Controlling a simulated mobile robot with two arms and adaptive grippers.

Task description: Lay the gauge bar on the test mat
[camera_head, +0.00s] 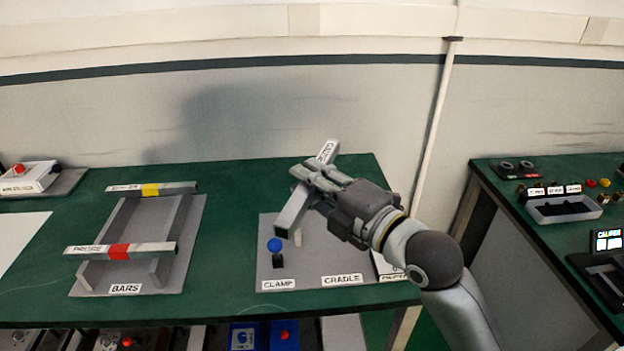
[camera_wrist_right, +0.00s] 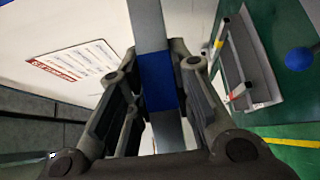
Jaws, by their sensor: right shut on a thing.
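The gauge bar (camera_head: 296,210) is a long grey bar with a white end label, only partly readable. My right gripper (camera_head: 318,178) is shut on its middle and holds it above the clamp and cradle plate, slanting in the head view. In the right wrist view the bar (camera_wrist_right: 147,25) runs between the fingers, and a blue band (camera_wrist_right: 158,82) shows there. I cannot pick out the test mat for certain; a plain white sheet (camera_head: 18,238) lies at the left edge of the green table. My left gripper is not in view.
The BARS rack (camera_head: 125,278) holds a yellow-banded bar (camera_head: 172,188) and a red-banded bar (camera_head: 145,249). A blue-knobbed clamp (camera_head: 275,246) stands below the held bar. A white device (camera_head: 28,182) sits at the back left. Another green table (camera_head: 540,245) stands right, across a gap.

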